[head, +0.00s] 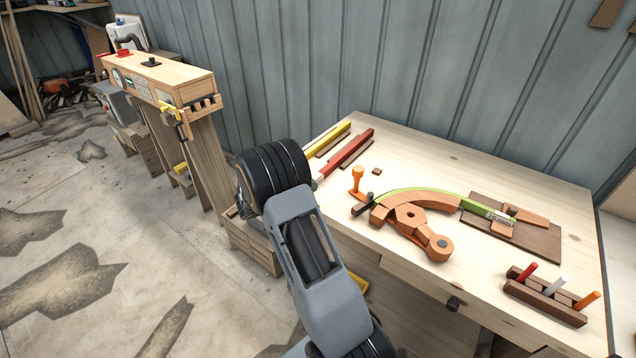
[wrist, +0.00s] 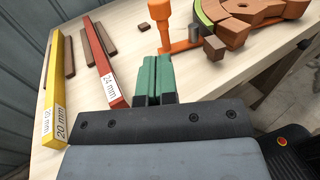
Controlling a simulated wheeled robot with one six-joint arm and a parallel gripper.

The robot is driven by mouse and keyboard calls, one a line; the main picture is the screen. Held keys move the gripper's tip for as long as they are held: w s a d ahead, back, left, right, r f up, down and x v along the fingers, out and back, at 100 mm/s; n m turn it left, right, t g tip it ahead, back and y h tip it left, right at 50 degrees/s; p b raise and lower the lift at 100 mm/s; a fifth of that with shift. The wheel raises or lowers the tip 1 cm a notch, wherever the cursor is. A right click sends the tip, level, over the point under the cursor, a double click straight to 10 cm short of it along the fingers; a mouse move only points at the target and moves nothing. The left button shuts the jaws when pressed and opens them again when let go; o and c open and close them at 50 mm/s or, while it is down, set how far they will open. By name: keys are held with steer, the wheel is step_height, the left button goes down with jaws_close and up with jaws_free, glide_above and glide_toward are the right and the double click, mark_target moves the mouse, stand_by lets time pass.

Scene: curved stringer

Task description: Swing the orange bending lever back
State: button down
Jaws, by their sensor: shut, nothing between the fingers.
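The orange bending lever (head: 357,180) stands on the workbench with an upright orange handle at the left end of the curved wooden form (head: 410,210). In the wrist view the lever (wrist: 162,28) is just beyond my fingertips, its orange arm running right toward a dark block (wrist: 213,47). A green strip (head: 420,192) lies curved along the form's outer edge. My gripper (wrist: 153,60) has green fingers, shut together and empty, pointing at the lever's handle with a small gap seen between them. In the head view my own arm mostly hides my gripper.
Red (head: 352,150) and yellow (head: 330,138) bars marked in millimetres lie left of the lever. A brown board (head: 535,240) and a rack of coloured pegs (head: 545,296) are at the right. A small brown block (head: 376,171) lies behind the lever. The bench front is mostly clear.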

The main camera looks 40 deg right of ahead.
mark_target(353, 173)
steer(key=p+x, duration=0.2)
steer(key=x, duration=0.9)
steer(key=shift+s, duration=0.1)
steer(key=shift+s+d, duration=0.1)
steer(key=shift+d, duration=0.45)
